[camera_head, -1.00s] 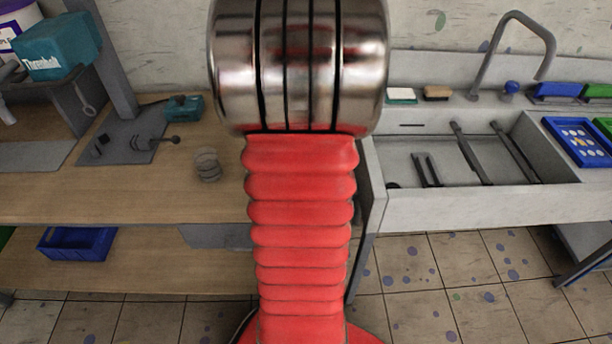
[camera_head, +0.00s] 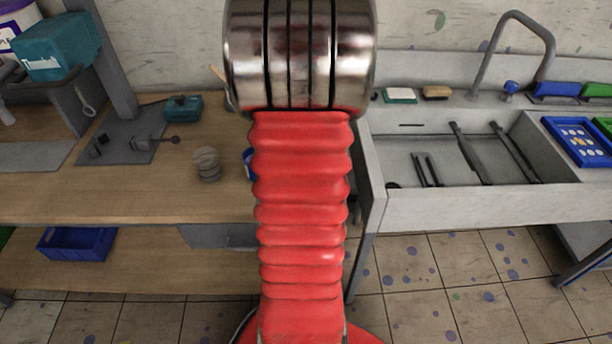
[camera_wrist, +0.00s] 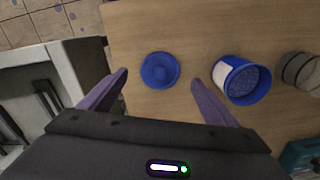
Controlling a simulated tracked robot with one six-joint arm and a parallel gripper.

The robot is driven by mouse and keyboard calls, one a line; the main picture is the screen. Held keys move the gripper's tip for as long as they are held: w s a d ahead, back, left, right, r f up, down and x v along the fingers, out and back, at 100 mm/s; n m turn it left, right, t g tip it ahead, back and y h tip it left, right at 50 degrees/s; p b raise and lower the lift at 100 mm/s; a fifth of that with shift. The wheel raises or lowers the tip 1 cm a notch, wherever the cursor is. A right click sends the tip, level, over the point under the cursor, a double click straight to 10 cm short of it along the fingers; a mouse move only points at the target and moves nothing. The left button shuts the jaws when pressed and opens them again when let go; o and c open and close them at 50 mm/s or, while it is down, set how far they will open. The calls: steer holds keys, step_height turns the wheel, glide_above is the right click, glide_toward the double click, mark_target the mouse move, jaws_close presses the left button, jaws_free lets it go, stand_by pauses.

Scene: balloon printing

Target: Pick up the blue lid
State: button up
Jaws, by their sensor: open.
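The blue lid (camera_wrist: 160,70) is a round blue disc lying flat on the wooden table in the wrist view. My gripper (camera_wrist: 158,82) is open and empty, with its two purple-grey fingers on either side of the lid in the picture. I cannot tell how high the fingers are above it. In the head view my arm hides the lid and the gripper.
A blue container (camera_wrist: 243,80) with a white label stands right of the lid, close to the right finger. A grey ribbed cylinder (camera_wrist: 301,71) stands further right; it also shows in the head view (camera_head: 207,165). A sink (camera_head: 450,160) adjoins the table.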

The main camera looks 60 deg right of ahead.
steer(key=shift+d+f, duration=0.15)
steer(key=shift+f, duration=2.1)
steer(key=shift+c, duration=0.6)
steer(key=c, duration=0.9)
